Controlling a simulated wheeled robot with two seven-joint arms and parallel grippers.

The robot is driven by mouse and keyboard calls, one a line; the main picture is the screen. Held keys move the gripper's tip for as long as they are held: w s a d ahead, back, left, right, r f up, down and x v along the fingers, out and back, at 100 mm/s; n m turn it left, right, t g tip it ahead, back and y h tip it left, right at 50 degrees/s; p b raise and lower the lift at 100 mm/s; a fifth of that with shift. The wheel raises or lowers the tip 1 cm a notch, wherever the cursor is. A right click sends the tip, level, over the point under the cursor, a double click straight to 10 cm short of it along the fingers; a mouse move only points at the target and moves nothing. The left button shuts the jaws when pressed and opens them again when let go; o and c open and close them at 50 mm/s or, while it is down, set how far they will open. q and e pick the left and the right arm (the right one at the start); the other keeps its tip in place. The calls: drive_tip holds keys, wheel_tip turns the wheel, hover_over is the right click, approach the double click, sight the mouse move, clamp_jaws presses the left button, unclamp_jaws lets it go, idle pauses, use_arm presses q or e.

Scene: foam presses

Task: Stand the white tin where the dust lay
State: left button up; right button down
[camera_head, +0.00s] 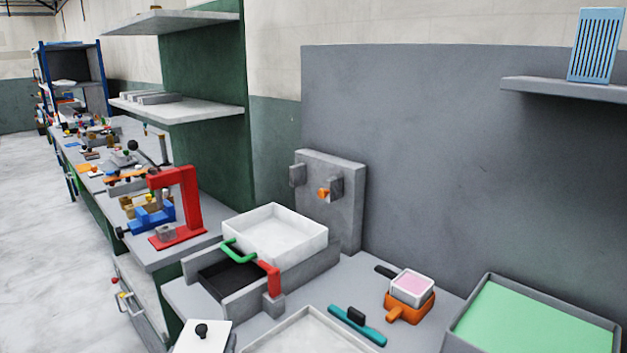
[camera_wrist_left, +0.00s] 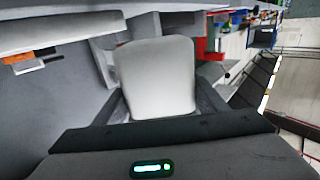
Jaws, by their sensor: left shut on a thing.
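My left gripper (camera_wrist_left: 157,98) is shut on a pale, round-cornered thing, which I take for the white tin (camera_wrist_left: 156,68); its two dark fingers lie on either side. In the head view a white flat top with a black knob, probably the same tin (camera_head: 190,338), is cut off by the bottom edge, at the bench's front left. The fingers are hardly visible there. My right gripper is out of view. No dust is clearly visible, so I cannot tell where it lay.
A foam press with a white tray (camera_head: 300,245) and a red-green handle stands behind. A teal brush (camera_head: 345,318), an orange holder (camera_head: 400,313) with a pink-filled box, a green-filled tray (camera_head: 530,320) and a pale front tray (camera_head: 305,318) crowd the bench. A red press (camera_head: 190,205) stands left.

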use_arm(q)
drive_tip(key=shift+a+f, duration=0.1)
drive_tip(key=shift+a, duration=0.05)
drive_tip(key=shift+s, duration=0.1)
drive_tip(key=shift+s+f, duration=0.35)
drive_tip(key=shift+s, duration=0.25)
drive_tip(key=s+f, duration=0.2)
drive_tip(key=s, duration=0.6)
drive_tip(key=shift+s+f, duration=0.15)
drive_tip(key=shift+f, duration=0.25)
idle(0.5)
